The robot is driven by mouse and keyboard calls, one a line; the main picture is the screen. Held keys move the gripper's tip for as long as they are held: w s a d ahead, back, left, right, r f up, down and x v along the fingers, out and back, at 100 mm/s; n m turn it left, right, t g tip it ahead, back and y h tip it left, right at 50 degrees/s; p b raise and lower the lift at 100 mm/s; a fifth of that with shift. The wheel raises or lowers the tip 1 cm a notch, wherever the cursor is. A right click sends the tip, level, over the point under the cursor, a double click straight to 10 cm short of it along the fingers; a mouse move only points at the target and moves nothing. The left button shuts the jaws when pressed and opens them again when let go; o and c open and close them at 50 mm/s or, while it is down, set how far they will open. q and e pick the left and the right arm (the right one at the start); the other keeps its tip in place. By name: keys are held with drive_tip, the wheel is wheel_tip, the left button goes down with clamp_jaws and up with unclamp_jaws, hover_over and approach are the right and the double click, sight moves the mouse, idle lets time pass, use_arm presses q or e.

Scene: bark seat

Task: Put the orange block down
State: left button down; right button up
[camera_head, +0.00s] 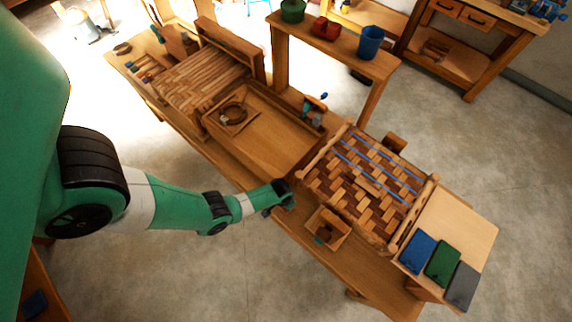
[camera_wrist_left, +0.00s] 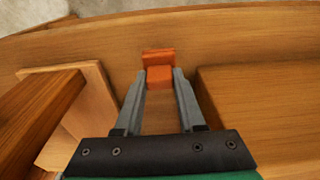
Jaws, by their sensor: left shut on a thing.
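The orange block (camera_wrist_left: 159,76) sits between the fingertips of my left gripper (camera_wrist_left: 158,84) in the left wrist view. The gripper is shut on it, with a finger on each side. In the head view my left gripper (camera_head: 284,194) is over the wooden workbench (camera_head: 372,276), between the long tray and the woven seat. The block is hidden or too small to make out there. I cannot tell whether it touches the bench top or hangs just above it. My right gripper is in neither view.
A wooden tray (camera_head: 283,160) lies beside the gripper, and a small open wooden box (camera_head: 326,229) stands on its other side. A woven seat frame (camera_head: 362,184) lies beyond. Blue, green and grey pads (camera_head: 442,263) lie on a board at the right. A narrow bare bench strip lies between tray and box.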

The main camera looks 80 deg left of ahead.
sight(283, 210)
use_arm(q)
wheel_tip(283, 210, down, 3)
drive_tip(key=shift+s+d+b, duration=0.1)
drive_tip(key=shift+b, duration=0.6)
drive_tip(key=shift+r, duration=0.25)
drive_tip(key=c, duration=1)
unclamp_jaws()
drive_tip(key=shift+f, duration=0.2)
drive_tip(key=o, duration=0.5)
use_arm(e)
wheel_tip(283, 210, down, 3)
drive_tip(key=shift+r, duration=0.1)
use_arm(q)
wheel_tip(283, 210, up, 12)
drive_tip(key=s+p, duration=0.1)
drive_tip(key=p, duration=1.1)
drive_tip(key=shift+d+r+p, duration=0.15)
drive_tip(key=shift+d+p, duration=0.2)
drive_tip(key=shift+d, duration=0.05)
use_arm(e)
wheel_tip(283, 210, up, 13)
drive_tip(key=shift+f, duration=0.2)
use_arm(q)
drive_tip(key=shift+s, duration=0.1)
